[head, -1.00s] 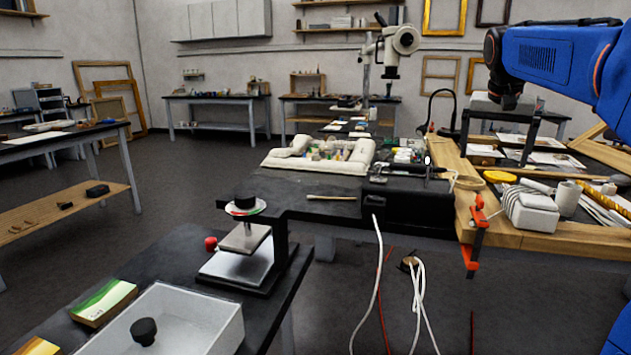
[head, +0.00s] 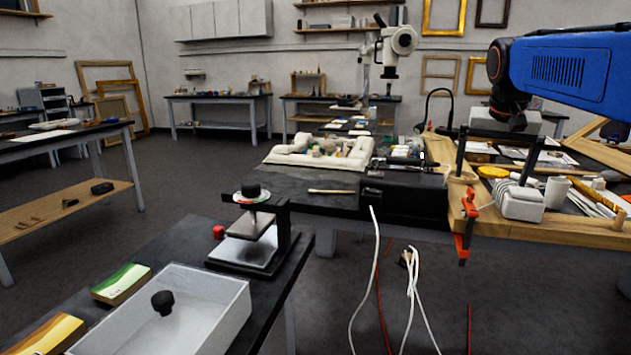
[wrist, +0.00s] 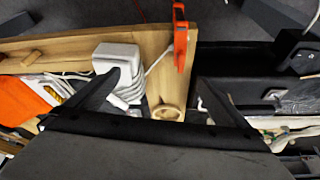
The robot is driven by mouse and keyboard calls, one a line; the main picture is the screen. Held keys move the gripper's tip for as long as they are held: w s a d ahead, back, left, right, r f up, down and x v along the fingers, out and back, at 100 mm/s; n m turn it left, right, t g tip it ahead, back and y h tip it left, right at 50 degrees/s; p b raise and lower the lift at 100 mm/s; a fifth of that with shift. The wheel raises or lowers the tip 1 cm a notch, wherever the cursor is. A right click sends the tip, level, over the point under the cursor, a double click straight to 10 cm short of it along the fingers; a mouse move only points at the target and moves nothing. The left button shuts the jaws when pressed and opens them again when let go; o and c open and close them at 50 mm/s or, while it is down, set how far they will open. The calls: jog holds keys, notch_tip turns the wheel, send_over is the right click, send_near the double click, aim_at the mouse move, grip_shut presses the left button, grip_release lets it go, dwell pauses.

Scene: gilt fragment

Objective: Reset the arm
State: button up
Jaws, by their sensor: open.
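My gripper (head: 492,182) is at the right of the head view, fingers pointing down over the wooden frame (head: 575,236) on the bench. Its two black fingers are spread wide, with nothing between them. In the wrist view the fingers (wrist: 158,84) stand apart over the frame's edge. A white adapter with a coiled cable (head: 520,203) lies below and close to the right finger in the head view; it also shows beside a finger in the wrist view (wrist: 116,55). I cannot tell how much height separates them. My blue arm comes in from the right.
An orange clamp (head: 467,215) grips the frame's front edge. A black box (head: 405,196) and a padded tray (head: 315,153) sit to the left. White and red cables (head: 412,290) hang below the bench. A small press (head: 255,240) and white bin (head: 215,310) stand at front left.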

jog(key=s+a+f+n+y, duration=0.1)
jog(key=s+a+f, duration=0.4)
jog(key=s+f, duration=0.8)
jog(key=s+a+f+n+t+y, duration=0.1)
jog(key=s+a+f+n, duration=0.3)
jog(key=s+f, duration=0.9)
jog(key=s+a, duration=0.2)
jog(key=s, duration=0.1)
jog(key=shift+a+n, duration=0.25)
jog(key=shift+n, duration=0.05)
jog(key=w+d+r+m+g+h, duration=0.1)
jog(key=w+d+r, duration=0.6)
jog(key=d+r, duration=0.25)
jog(key=w+d+r+h, duration=0.2)
jog(key=w+d+r, duration=0.65)
jog(key=r, duration=0.25)
jog(key=d+r+m+g, duration=0.1)
jog(key=d+r, duration=0.3)
jog(key=d, duration=0.5)
jog(key=d+r+g+h, duration=0.1)
jog(key=d+r, duration=0.3)
jog(key=d, duration=0.6)
jog(key=d+r+m+g, duration=0.1)
jog(key=d+r, duration=0.3)
jog(key=d, duration=0.5)
jog(key=x, duration=0.9)
jog(key=shift+w+d, duration=0.25)
jog(key=shift+d, duration=0.05)
